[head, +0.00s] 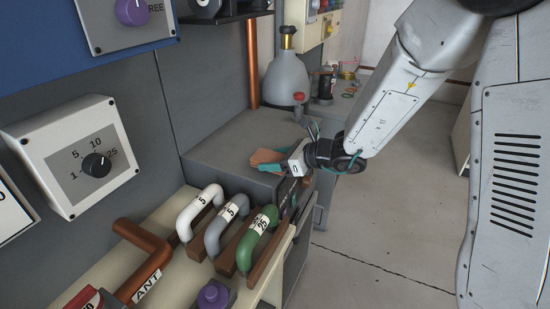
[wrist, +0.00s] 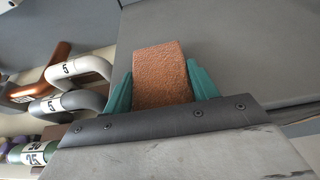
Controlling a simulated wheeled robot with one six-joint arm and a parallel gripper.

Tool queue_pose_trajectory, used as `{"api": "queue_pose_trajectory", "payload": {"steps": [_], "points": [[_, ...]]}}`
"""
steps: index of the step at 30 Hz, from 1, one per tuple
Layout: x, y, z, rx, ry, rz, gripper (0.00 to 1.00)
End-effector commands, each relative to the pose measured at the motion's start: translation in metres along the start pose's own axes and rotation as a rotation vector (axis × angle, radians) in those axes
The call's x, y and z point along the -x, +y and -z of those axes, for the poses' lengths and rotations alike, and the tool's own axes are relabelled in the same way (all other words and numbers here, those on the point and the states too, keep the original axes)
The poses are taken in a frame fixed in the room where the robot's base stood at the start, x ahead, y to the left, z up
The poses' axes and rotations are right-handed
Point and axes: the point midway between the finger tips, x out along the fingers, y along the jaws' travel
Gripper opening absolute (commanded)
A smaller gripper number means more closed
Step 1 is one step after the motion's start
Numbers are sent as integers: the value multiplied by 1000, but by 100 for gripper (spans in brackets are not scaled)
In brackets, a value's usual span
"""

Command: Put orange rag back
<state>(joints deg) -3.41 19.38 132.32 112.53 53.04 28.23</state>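The orange rag (head: 266,156) is a small brownish-orange folded pad over the grey cabinet top in the head view. In the wrist view the rag (wrist: 162,75) stands out between two teal fingers, which meet its left and right sides. My gripper (head: 268,157) comes in from the right and is shut on the rag; it also shows in the wrist view (wrist: 161,88). I cannot tell whether the rag touches the grey top (head: 225,145) or is held just above it.
White, grey and green U-shaped handles (head: 228,222) stand at the front left of the cabinet. A grey bottle (head: 287,78) and a copper pipe (head: 252,65) stand behind. A red-topped item (head: 299,98) is near the back edge. Open floor (head: 390,225) lies to the right.

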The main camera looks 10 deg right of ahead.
Motion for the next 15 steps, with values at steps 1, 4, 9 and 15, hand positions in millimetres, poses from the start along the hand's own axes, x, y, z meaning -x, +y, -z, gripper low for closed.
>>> {"api": "queue_pose_trajectory", "payload": {"steps": [1, 4, 9, 15], "points": [[0, 0, 0, 0, 0, 0, 71], [0, 0, 0, 0, 0, 1, 79], [1, 0, 0, 0, 0, 1, 79], [12, -1, -3, -1, 0, 3, 79]]}}
